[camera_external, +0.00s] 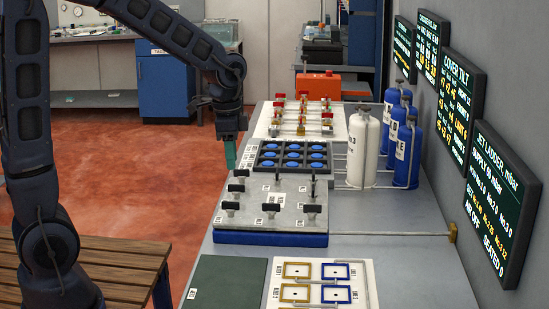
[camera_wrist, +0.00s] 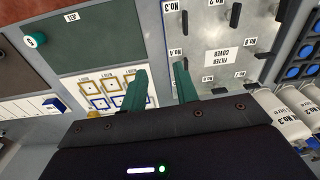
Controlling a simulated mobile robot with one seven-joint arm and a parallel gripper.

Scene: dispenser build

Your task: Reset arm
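My arm reaches in from the left in the external view. My gripper (camera_external: 230,152) hangs pointing down by the bench's left edge, near the black tray with blue round parts (camera_external: 261,163). In the wrist view the two teal fingers of my gripper (camera_wrist: 160,82) stand apart with nothing between them. Below them show the grey filter cover plate (camera_wrist: 217,32) and the pad with yellow and blue square frames (camera_wrist: 103,90).
The filter cover plate (camera_external: 290,193) carries several black handles. White (camera_external: 363,150) and blue (camera_external: 408,152) cylinders stand at the bench's right, with dark screens (camera_external: 502,200) on the wall. A dark green mat (camera_external: 229,282) lies at the front. An orange box (camera_external: 318,86) sits behind.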

